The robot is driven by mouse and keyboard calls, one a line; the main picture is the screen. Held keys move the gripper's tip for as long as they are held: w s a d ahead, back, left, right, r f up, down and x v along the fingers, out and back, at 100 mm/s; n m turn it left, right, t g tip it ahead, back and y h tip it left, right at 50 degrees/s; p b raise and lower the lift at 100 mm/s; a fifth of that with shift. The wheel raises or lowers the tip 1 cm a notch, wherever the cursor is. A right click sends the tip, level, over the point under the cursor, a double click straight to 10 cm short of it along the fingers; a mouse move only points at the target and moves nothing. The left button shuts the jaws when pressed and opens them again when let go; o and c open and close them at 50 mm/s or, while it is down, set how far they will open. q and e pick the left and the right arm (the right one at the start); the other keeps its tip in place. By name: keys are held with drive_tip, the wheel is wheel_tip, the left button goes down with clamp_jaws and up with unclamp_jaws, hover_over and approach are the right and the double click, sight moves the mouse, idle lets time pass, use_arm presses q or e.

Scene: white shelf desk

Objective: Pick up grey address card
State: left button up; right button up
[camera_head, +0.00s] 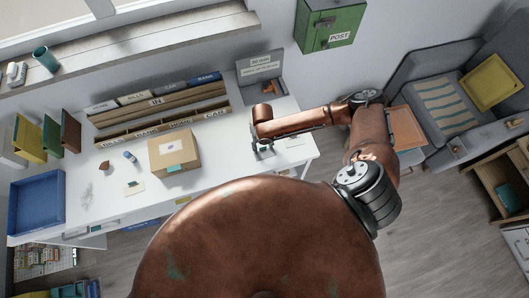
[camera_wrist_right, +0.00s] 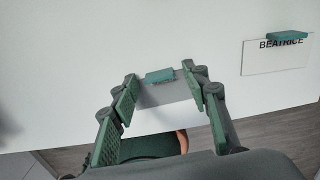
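A small grey card (camera_wrist_right: 168,93) with a teal piece (camera_wrist_right: 160,76) at its top edge shows in the right wrist view. It is at the edge of the white desk, between the fingers of my right gripper (camera_wrist_right: 158,80). The fingers are apart, one on each side of the card, and I see no clear contact. In the head view my right gripper (camera_head: 264,150) is over the right part of the desk, and the grey card is hard to make out there. My left gripper is not in view.
A white card reading BEATRICE (camera_wrist_right: 262,58) lies to the right in the wrist view. On the white desk (camera_head: 220,150) stand a cardboard box (camera_head: 174,152), a sorting rack (camera_head: 160,108) and a grey sign (camera_head: 262,66). A blue tray (camera_head: 36,203) is at the far left.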

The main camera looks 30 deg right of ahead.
drive_tip(key=c, duration=0.7)
drive_tip(key=shift+c, duration=0.4)
